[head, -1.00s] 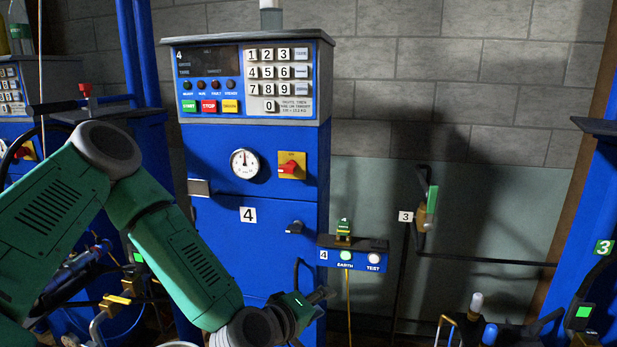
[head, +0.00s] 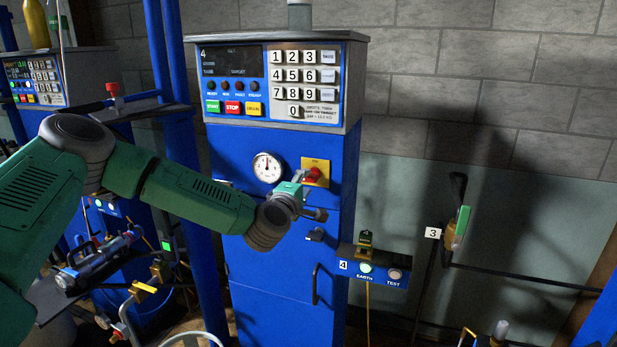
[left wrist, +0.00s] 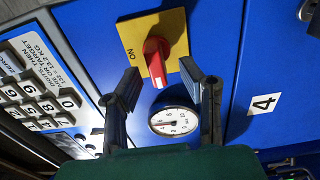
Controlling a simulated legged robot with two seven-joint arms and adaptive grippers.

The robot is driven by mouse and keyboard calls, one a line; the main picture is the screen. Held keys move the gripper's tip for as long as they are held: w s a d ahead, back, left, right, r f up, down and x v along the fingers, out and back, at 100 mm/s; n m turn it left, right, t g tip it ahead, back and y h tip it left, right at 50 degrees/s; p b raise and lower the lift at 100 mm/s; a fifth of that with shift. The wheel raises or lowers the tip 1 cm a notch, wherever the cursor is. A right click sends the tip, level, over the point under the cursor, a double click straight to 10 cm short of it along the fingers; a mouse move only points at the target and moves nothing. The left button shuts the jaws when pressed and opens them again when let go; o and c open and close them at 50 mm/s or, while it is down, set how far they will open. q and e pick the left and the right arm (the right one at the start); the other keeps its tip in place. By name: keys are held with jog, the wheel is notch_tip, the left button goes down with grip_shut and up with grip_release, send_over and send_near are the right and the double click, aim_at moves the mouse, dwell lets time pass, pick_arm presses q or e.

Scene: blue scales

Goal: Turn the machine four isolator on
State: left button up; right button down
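The machine four isolator is a red rotary knob (head: 313,175) on a yellow plate on the front of blue machine four (head: 265,255). In the left wrist view the knob (left wrist: 156,58) shows ahead of the fingers, with "ON" printed on the yellow plate (left wrist: 133,33) to its left. My left gripper (head: 318,197) is at the machine front, just below the knob in the head view. In the left wrist view its fingers (left wrist: 160,75) are open and apart, one on each side of the knob's lower end, with nothing held. Contact cannot be told. My right gripper is not in view.
A round pressure gauge (head: 267,167) sits left of the isolator, below the keypad (head: 304,78). A black handle (head: 315,284) and the earth/test box (head: 373,270) are lower down. A hose stand with label 3 (head: 433,232) is at the right. Another blue machine (head: 88,80) stands at the left.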

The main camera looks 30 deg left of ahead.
pick_arm(q)
jog(key=shift+x, duration=1.05)
jog(key=shift+w+d, duration=0.1)
jog(key=shift+w, duration=0.35)
jog(key=shift+c, duration=0.3)
grip_shut()
